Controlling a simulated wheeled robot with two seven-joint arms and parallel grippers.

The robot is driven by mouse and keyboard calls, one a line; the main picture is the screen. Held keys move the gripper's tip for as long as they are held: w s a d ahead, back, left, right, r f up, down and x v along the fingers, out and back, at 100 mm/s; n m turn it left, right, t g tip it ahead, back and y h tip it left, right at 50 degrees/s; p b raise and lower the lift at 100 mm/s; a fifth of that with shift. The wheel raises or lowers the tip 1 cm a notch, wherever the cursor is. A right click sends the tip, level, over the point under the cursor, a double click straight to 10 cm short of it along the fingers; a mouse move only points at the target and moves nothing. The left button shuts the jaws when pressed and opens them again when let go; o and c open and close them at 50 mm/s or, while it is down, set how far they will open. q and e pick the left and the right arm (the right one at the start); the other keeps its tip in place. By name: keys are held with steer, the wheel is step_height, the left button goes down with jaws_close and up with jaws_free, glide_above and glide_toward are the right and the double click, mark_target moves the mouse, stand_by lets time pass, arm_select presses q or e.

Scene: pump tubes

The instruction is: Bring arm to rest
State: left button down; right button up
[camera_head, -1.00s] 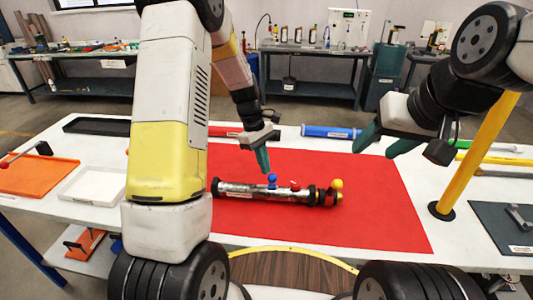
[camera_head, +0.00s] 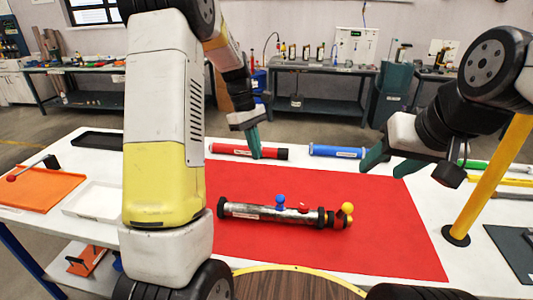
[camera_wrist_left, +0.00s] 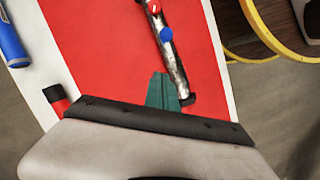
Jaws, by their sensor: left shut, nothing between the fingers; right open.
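My left gripper (camera_head: 255,146) is shut and empty above the back edge of the red mat (camera_head: 390,240). Its green fingertips also show in the left wrist view (camera_wrist_left: 163,92). My right gripper (camera_head: 388,162) is open and empty over the back right of the mat. A silver pump tube (camera_head: 265,211) with black ends lies on the mat, below and in front of my left gripper. It carries a blue knob (camera_head: 280,201), a red knob and a yellow knob (camera_head: 347,208). The tube also shows in the left wrist view (camera_wrist_left: 171,60), partly hidden by the gripper.
A red tube (camera_head: 240,151) and a blue tube (camera_head: 337,151) lie behind the mat. An orange tray (camera_head: 40,188) and a white tray (camera_head: 95,198) are at the left. A yellow post (camera_head: 490,180) stands at the right. The mat's front is clear.

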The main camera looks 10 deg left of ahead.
arm_select(q)
steer(key=shift+r, duration=0.1)
steer(key=s+r+m+t, duration=0.4)
steer(key=s+r+m, duration=0.2)
steer(key=s+r, duration=0.6)
steer(key=s+r+m+t, duration=0.1)
steer(key=s+m+t, duration=0.3)
steer(key=s, duration=0.7)
steer(key=shift+d+r+m+y, duration=0.25)
steer(key=shift+d+m+y, duration=0.05)
steer(key=shift+m, duration=0.7)
